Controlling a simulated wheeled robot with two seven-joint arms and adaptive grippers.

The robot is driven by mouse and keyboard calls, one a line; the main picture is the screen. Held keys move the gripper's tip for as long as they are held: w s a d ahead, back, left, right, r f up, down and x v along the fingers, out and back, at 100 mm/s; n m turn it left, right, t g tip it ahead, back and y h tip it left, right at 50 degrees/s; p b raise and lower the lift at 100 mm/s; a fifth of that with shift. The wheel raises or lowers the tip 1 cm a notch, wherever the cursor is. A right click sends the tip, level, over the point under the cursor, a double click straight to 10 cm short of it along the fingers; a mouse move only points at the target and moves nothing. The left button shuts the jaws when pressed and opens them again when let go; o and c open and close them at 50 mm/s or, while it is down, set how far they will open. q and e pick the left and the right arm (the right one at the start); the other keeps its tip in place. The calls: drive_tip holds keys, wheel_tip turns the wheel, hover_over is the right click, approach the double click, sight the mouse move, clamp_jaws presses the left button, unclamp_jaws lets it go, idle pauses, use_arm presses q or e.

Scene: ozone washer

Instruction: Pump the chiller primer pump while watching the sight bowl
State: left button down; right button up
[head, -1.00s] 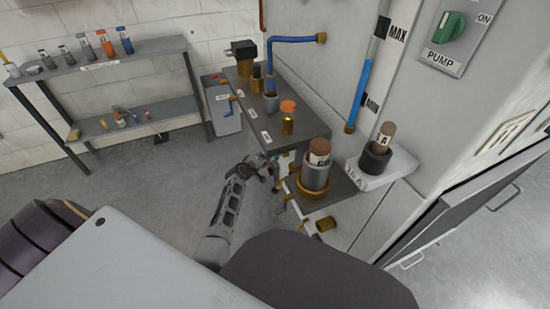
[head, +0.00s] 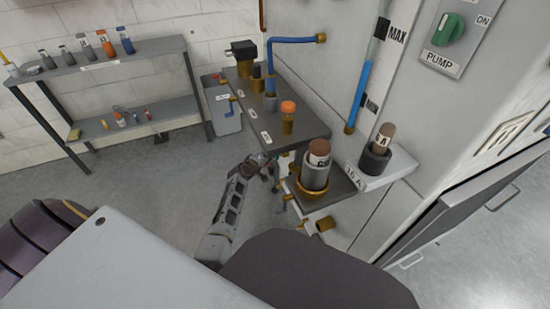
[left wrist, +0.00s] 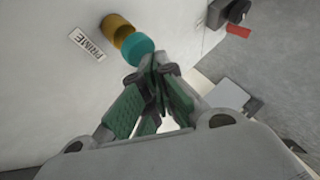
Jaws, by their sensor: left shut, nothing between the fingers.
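The primer pump shows in the left wrist view as a brass cylinder (left wrist: 117,29) with a teal end (left wrist: 137,49), beside a PRIME label (left wrist: 87,44) on a pale wall. My left gripper (left wrist: 156,66) is shut and empty, its green-padded fingers together right by the teal end; I cannot tell whether they touch it. In the head view my left gripper (head: 268,171) is low beside the dark shelf's front end, and the pump's teal end is not clear. An orange-capped amber vessel (head: 288,118) stands on that shelf; I cannot tell if it is the sight bowl. My right gripper is out of view.
The dark shelf (head: 310,134) and a lower bracket with a grey canister (head: 316,169) crowd the space by my gripper. A brass fitting (head: 325,224) sticks out below. A bin (head: 226,122) and a rack (head: 160,102) stand farther back. Open floor lies to the left.

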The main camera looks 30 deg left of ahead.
use_arm(q)
drive_tip(key=shift+w+d, duration=0.8)
drive_tip(key=shift+w, duration=0.1)
idle(2.4)
drive_tip(key=shift+s+a, duration=0.15)
drive_tip(key=shift+s, duration=0.05)
drive_tip(key=shift+s+a+p, duration=0.35)
drive_tip(key=shift+s+a, duration=0.6)
drive_tip(key=shift+s, duration=0.1)
drive_tip(key=shift+s+a, duration=0.1)
drive_tip(key=shift+s+a, duration=1.55)
drive_tip(key=shift+s, duration=0.3)
